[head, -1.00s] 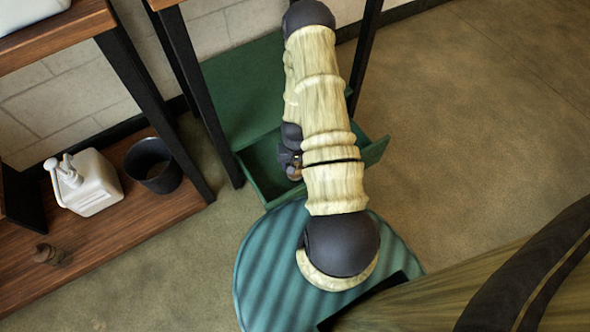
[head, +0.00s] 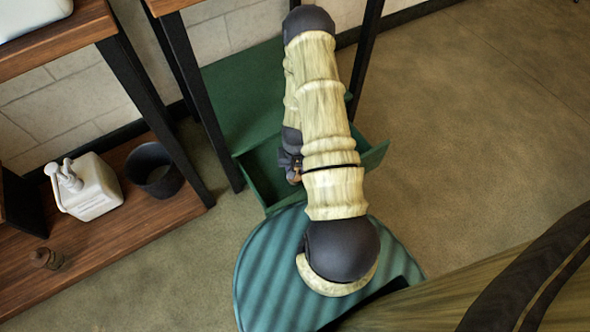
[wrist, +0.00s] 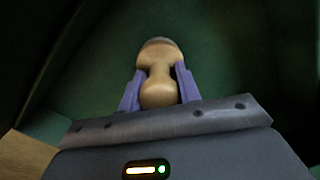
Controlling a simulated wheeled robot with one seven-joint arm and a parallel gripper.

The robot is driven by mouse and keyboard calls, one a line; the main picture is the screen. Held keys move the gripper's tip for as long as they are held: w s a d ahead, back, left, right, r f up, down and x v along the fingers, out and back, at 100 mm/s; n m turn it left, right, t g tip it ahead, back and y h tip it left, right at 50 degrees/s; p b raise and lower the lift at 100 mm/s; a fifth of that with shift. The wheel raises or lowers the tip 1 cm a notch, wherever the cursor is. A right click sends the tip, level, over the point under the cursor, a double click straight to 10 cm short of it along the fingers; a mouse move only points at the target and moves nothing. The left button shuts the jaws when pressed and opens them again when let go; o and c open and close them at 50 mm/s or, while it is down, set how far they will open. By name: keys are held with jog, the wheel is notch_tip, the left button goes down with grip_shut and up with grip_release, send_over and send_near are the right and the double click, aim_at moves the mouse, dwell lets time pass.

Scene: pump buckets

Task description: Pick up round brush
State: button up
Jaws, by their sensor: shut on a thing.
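The round brush (wrist: 158,72) has a light wooden, knobbed handle and a wider head at its far end. In the wrist view it sits between the two purple fingers of my gripper (wrist: 159,88), which are shut on its handle. In the head view my gripper (head: 291,170) is low over the open green drawer (head: 256,168), mostly hidden by my arm. A small brown part of the brush (head: 295,179) shows there. The brush's bristles are not clearly visible, and I cannot tell whether it touches the drawer floor.
A low wooden shelf (head: 100,235) on the left holds a white pump jug (head: 92,190), a dark bucket (head: 155,168) and a small brown object (head: 46,258). Black table legs stand beside the drawer. The floor on the right is clear.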

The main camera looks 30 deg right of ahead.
notch_tip(320, 180, up, 10)
jog(key=p, duration=0.5)
jog(key=shift+p, duration=0.35)
notch_tip(320, 180, up, 10)
jog(key=p, duration=1)
jog(key=shift+r, duration=0.2)
jog(key=shift+d, duration=0.1)
